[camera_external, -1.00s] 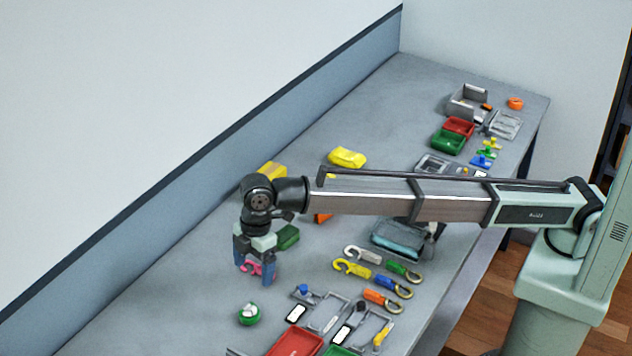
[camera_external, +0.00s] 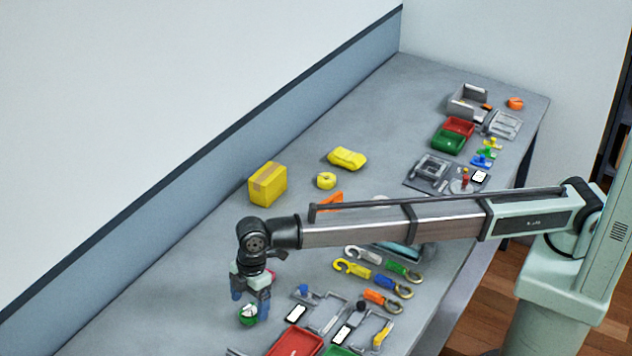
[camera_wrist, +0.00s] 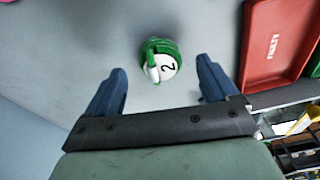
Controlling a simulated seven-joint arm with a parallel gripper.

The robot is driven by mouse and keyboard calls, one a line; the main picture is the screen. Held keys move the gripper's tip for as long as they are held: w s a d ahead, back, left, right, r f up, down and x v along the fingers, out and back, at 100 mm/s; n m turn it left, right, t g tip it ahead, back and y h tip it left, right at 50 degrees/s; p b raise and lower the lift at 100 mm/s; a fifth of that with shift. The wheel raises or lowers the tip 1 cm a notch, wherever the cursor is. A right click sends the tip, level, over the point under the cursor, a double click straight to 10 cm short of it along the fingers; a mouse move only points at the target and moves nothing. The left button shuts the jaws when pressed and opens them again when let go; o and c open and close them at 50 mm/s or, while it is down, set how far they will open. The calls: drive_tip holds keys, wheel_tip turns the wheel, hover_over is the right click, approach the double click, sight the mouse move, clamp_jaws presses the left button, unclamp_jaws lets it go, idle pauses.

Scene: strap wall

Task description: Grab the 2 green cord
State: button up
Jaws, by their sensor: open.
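The green cord (camera_wrist: 161,60) is a small coil with a white label marked 2. In the wrist view it lies on the grey table, between and just beyond the two blue fingertips. In the external view the green cord (camera_external: 248,319) is partly covered by the fingers. My gripper (camera_external: 251,302) is open and points down over it. In the wrist view my gripper (camera_wrist: 161,88) has its fingers wide apart, with nothing held between them.
A red tray (camera_wrist: 282,40) marked FAULTY lies right of the cord. Carabiner-like hooks (camera_external: 378,272) in several colours and a fixture with white labels (camera_external: 297,313) lie to the right. A yellow box (camera_external: 268,184) stands behind. Table left of the cord is clear.

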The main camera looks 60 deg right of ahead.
sight(249, 313)
drive_tip(key=shift+a+f, duration=0.15)
drive_tip(key=shift+f, duration=0.55)
drive_tip(key=shift+a+f, duration=0.15)
drive_tip(key=shift+f, duration=0.55)
drive_tip(key=shift+c, duration=0.5)
drive_tip(key=c, duration=1.1)
